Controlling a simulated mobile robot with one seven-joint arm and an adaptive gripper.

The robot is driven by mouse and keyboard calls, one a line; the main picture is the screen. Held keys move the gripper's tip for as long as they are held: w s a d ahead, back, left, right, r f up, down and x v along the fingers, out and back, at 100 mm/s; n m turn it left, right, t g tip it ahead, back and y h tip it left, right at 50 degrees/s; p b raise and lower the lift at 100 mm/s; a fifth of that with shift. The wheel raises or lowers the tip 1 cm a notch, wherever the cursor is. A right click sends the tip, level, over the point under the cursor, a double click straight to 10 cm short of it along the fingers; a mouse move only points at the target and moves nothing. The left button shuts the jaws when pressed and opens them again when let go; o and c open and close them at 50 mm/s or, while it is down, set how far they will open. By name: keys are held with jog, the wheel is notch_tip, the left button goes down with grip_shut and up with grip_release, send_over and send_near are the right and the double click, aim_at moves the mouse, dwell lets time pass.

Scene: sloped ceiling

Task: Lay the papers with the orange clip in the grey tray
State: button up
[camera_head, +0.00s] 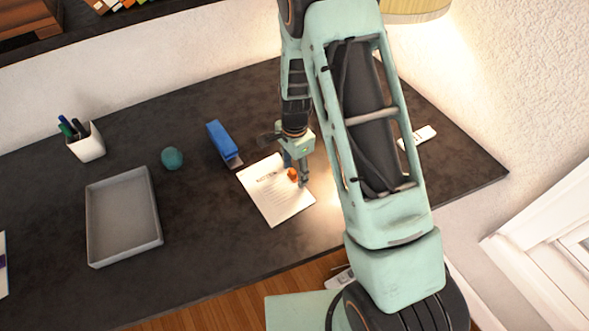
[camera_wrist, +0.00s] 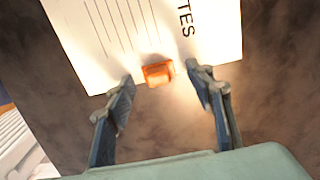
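The papers (camera_head: 272,195) lie flat on the dark desk, right of its middle, with printed lines and a heading. In the wrist view the papers (camera_wrist: 105,40) fill the upper left and centre. The orange clip (camera_head: 293,174) sits on their right edge; in the wrist view the clip (camera_wrist: 158,74) lies between my fingertips. My gripper (camera_head: 296,177) is over that edge. In the wrist view my gripper (camera_wrist: 160,82) is open, with a finger on each side of the clip and gaps between. The grey tray (camera_head: 90,222) is empty, at the left of the desk.
A blue stapler (camera_head: 224,144) and a teal ball (camera_head: 172,158) stand between the papers and the tray. A white pen cup (camera_head: 86,142) is behind the tray. A white remote-like object (camera_head: 417,137) lies right of my arm. The desk in front of the stapler is clear.

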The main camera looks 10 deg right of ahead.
notch_tip(320, 180, up, 12)
dwell(0.6)
